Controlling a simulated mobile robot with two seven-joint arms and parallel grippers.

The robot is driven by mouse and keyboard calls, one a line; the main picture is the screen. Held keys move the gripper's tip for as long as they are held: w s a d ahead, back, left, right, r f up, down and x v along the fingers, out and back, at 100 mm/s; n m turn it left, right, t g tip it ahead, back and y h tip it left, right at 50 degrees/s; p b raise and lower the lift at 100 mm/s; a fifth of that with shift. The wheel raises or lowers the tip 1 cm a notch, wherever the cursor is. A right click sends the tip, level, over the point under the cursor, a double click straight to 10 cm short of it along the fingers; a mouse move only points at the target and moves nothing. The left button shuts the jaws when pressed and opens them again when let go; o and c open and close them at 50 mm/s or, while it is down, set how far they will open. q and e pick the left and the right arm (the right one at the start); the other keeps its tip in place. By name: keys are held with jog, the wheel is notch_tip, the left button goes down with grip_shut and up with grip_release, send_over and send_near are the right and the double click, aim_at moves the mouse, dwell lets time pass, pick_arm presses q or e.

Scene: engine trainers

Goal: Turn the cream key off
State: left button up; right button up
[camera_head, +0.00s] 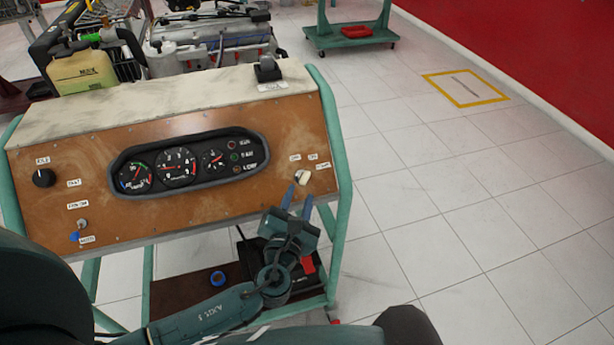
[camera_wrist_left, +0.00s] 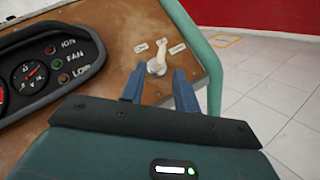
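The cream key (camera_head: 302,176) sits in its switch at the right end of the brown panel (camera_head: 215,205), with small white labels around it. In the left wrist view the key (camera_wrist_left: 159,55) stands up from a round base and tilts a little right. My left gripper (camera_head: 297,198) is just below the key. In the left wrist view its two blue fingers (camera_wrist_left: 159,82) are apart, one on each side below the key, with a gap between them. I cannot tell whether a finger touches the key. My right gripper does not show.
A gauge cluster (camera_head: 187,162) fills the panel's middle. A black knob (camera_head: 44,177) and a toggle (camera_head: 82,224) are at its left. A green tube frame (camera_head: 337,150) edges the right side. A black switch (camera_head: 267,69) stands on top.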

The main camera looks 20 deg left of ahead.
aim_at(305, 179)
pick_arm(q)
jog(key=w, duration=0.6)
jog(key=shift+w+a, duration=0.25)
grip_shut()
